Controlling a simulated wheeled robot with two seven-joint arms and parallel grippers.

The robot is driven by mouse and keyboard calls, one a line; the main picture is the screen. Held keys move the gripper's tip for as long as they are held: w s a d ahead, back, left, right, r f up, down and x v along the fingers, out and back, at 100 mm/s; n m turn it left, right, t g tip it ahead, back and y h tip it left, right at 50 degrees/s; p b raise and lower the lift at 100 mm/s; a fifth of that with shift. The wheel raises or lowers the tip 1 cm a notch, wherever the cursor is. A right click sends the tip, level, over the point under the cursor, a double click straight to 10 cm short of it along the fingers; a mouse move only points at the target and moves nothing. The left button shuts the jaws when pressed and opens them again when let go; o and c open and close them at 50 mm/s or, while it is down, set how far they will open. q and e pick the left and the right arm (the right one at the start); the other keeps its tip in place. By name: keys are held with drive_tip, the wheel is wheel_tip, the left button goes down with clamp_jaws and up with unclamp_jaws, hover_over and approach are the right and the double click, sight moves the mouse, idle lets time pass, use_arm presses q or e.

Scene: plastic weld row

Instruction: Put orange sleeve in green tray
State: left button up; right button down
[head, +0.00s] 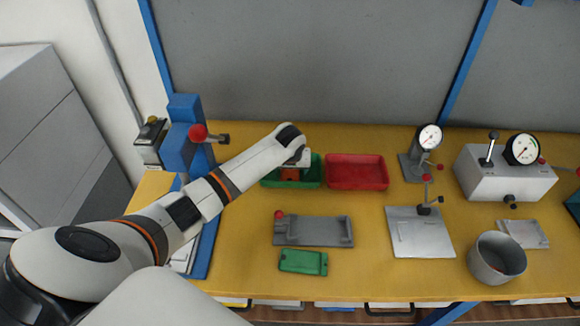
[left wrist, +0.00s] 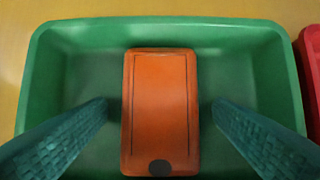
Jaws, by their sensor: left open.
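The orange sleeve (left wrist: 160,115) lies in the green tray (left wrist: 70,36), near the middle of its floor, in the left wrist view. In the head view the orange sleeve (head: 290,174) shows partly under my left gripper, inside the green tray (head: 312,172). My left gripper (left wrist: 160,110) is open, with one finger on each side of the sleeve and a visible gap on both sides. In the head view my left gripper (head: 294,160) is over the tray, and its wrist hides part of the tray. My right gripper is not in view.
A red tray (head: 357,172) stands just right of the green tray. A grey fixture (head: 313,231) and a green part (head: 303,262) lie in front. A blue press (head: 185,140) stands left, and gauge stands and a metal pot (head: 497,258) stand right.

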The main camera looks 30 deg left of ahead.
use_arm(q)
drive_tip(key=v, duration=1.2)
drive_tip(key=shift+d+r, duration=0.1)
